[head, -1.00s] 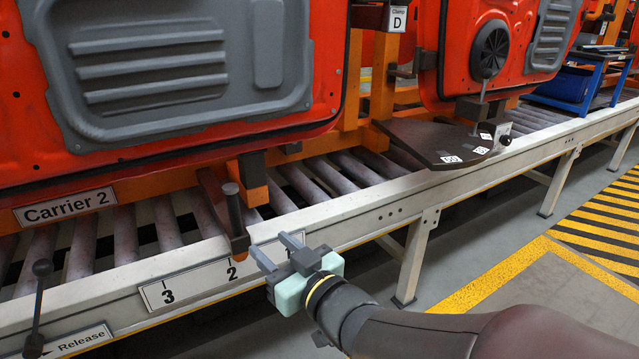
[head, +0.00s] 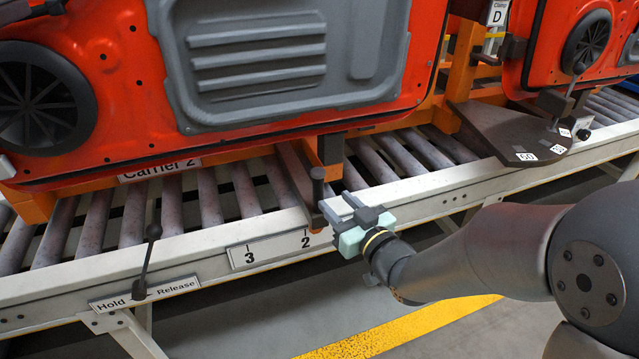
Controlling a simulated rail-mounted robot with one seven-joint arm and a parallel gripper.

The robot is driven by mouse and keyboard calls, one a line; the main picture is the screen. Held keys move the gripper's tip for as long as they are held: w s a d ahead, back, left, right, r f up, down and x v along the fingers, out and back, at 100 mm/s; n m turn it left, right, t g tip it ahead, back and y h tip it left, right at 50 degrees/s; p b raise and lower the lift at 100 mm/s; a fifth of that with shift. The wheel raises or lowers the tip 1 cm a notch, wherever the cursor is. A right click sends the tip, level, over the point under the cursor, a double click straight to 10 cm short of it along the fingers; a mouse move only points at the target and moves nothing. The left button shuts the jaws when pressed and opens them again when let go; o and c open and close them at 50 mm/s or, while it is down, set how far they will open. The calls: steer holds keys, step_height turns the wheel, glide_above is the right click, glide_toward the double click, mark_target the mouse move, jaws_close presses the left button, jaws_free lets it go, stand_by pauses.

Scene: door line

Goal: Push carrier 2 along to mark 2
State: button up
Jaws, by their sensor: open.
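Carrier 2, with its label (head: 160,170), bears a red door panel and stands on the roller conveyor. Its orange foot with a dark upright post (head: 318,188) reaches over the front rail. The foot's tip is slightly right of the tick for mark 2 (head: 305,241) on the white scale plate (head: 275,249). Mark 3 (head: 249,256) is further left. My gripper (head: 339,207) is open and empty, at the rail just right of the foot and post. Its fingers point up and left. I cannot tell whether a finger touches the foot.
A black lever (head: 147,262) stands at the Hold/Release plate (head: 145,294) on the left. A dark plate with white tags (head: 515,135) overhangs the rollers on the right, by another red door panel (head: 575,50). Bare rollers (head: 385,155) lie between them.

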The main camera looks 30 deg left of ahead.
mark_target(321, 187)
steer(key=x, duration=0.8)
steer(key=shift+a, duration=0.15)
jaws_close()
steer(key=shift+b, duration=0.3)
